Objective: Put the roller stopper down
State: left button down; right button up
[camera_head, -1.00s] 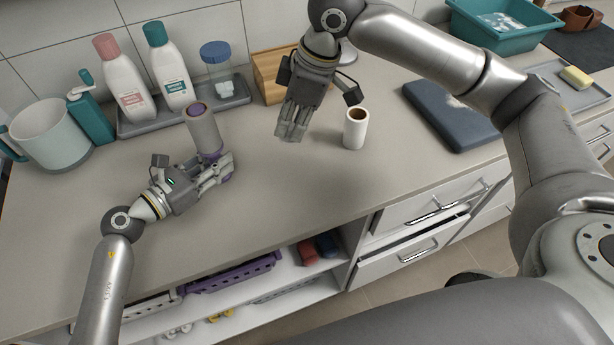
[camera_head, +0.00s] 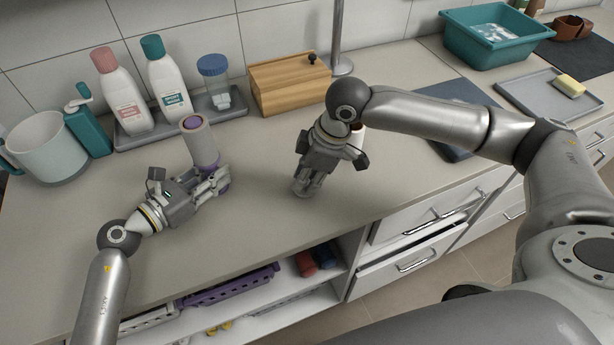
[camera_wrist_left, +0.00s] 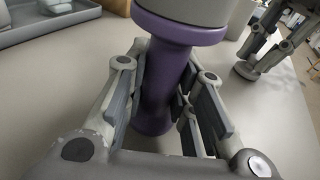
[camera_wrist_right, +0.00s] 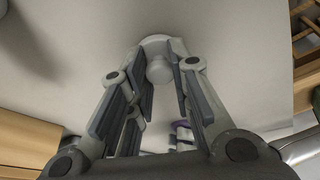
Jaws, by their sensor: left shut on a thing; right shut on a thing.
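The roller stopper (camera_wrist_right: 158,69), a small pale grey piece with a round knob and a wider rim, is between my right gripper's fingertips. My right gripper (camera_head: 304,190) is shut on it and points down low over the counter, left of the white tube. Whether the stopper touches the counter I cannot tell. In the head view the fingers mostly hide it. My left gripper (camera_head: 221,178) is shut on the purple handle (camera_wrist_left: 166,75) of the upright roller (camera_head: 199,138), which has a grey body.
The white tube (camera_head: 358,133) is partly hidden behind my right wrist. A wooden box (camera_head: 285,88), tray with bottles (camera_head: 230,110) and pitcher (camera_head: 45,150) line the wall. The dark blue pad (camera_head: 455,145) lies right. Counter between the grippers is clear.

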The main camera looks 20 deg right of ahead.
jog(key=shift+f, duration=0.2)
jog(key=o, duration=0.8)
jog(key=shift+r, duration=0.1)
jog(key=v, duration=1.2)
jog(key=shift+r, duration=0.1)
pick_arm(q)
jog(key=c, duration=1.5)
grip_release()
jog(key=shift+o, duration=0.2)
